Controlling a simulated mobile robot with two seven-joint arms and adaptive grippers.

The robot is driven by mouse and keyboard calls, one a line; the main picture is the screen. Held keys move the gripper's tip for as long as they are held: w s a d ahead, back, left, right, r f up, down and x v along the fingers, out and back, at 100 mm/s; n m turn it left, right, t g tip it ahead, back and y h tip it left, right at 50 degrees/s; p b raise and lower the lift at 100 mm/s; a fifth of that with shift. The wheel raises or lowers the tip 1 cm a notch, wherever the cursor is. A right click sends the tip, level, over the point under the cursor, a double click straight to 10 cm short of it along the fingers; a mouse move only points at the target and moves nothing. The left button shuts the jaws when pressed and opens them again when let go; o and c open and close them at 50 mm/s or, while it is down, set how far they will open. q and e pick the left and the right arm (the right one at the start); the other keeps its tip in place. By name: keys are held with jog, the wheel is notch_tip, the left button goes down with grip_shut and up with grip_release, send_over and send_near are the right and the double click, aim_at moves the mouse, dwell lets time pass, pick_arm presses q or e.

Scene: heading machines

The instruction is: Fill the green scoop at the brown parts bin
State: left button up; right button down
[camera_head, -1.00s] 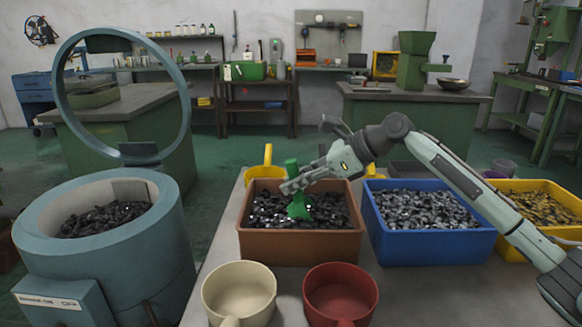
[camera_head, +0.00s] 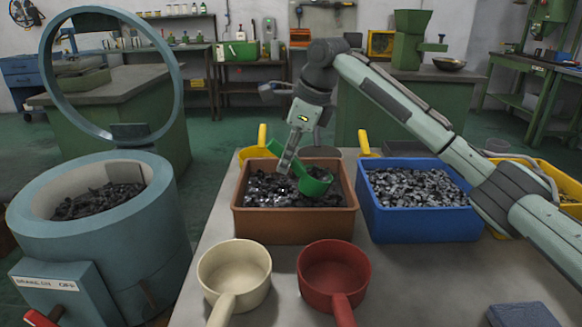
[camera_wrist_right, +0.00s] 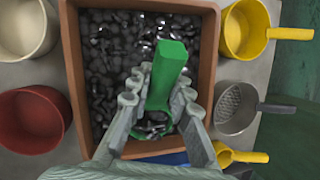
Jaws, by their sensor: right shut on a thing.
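The brown parts bin (camera_head: 294,227) stands on the table, full of dark metal parts (camera_head: 262,188). My right gripper (camera_head: 288,160) reaches down over the bin, shut on the green scoop (camera_head: 316,184). The scoop's bowl is at the level of the parts, toward the bin's right side. In the right wrist view the green handle (camera_wrist_right: 168,70) rises between the fingers, and some parts show in the bowl (camera_wrist_right: 155,122), which the fingers partly hide. My left gripper is not in view.
A cream pan (camera_head: 233,270) and a red pan (camera_head: 334,272) stand before the bin. A blue bin (camera_head: 424,223) of parts is at its right, a yellow bin (camera_head: 567,190) beyond. A round blue-grey machine (camera_head: 105,220) with a raised ring stands left. Yellow scoops are behind.

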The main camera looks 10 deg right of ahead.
jog(key=shift+h, duration=0.8)
jog(key=shift+w+a+r, duration=0.1)
jog(key=shift+a+r, duration=0.15)
jog(key=shift+r, duration=1.05)
jog(key=shift+w+a+r, duration=0.1)
jog(key=shift+a+r, duration=0.1)
jog(key=shift+r, duration=1.05)
jog(key=shift+a+r, duration=0.25)
jog(key=shift+r, duration=1.05)
